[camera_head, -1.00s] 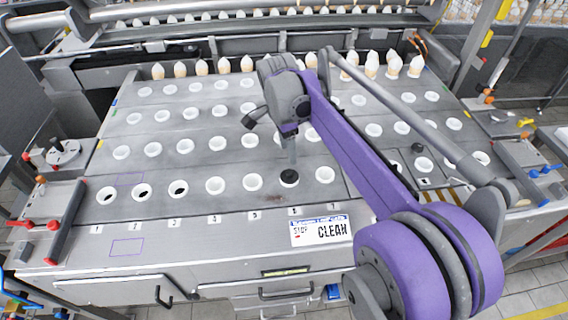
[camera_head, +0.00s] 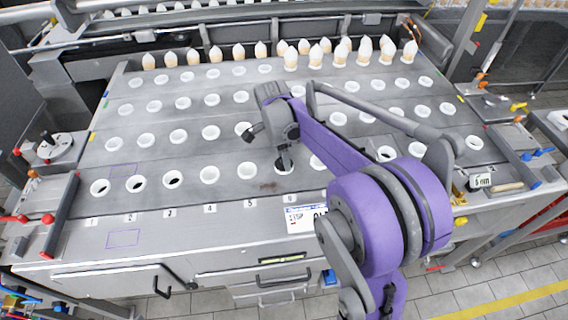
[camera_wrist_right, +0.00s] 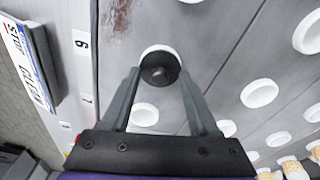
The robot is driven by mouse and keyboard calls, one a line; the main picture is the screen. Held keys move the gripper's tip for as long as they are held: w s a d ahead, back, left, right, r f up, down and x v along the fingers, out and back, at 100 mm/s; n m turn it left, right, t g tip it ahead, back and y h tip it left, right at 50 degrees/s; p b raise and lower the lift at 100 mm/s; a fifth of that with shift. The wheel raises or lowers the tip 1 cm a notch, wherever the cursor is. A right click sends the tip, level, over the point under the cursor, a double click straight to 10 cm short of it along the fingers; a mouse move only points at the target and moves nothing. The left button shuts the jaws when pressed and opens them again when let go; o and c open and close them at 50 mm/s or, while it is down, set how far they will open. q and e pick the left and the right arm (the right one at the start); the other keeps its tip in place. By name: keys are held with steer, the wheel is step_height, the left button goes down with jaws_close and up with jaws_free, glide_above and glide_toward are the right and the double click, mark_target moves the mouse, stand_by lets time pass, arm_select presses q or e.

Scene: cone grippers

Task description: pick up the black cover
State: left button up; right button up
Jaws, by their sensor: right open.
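The black cover (camera_wrist_right: 160,69) is round with a small knob in its middle. It sits in a white-rimmed hole near label 6, covering most of the opening. In the right wrist view it lies between the tips of my right gripper (camera_wrist_right: 160,74), whose two fingers are apart, one on each side. Whether the fingers touch it is unclear. In the head view my right gripper (camera_head: 286,160) points down at the same hole, and the cover (camera_head: 284,168) is mostly hidden by it. My left gripper is not in view.
The grey panel (camera_head: 130,215) has rows of white-rimmed holes. White cones (camera_head: 238,52) line its back edge. A "CLEAN" sign (camera_head: 298,219) lies at the front edge, partly behind my right arm. Side fixtures with red handles (camera_head: 47,219) stand at the left.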

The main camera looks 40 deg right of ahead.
jaws_close()
stand_by(0.3)
steer(key=shift+r, duration=0.1)
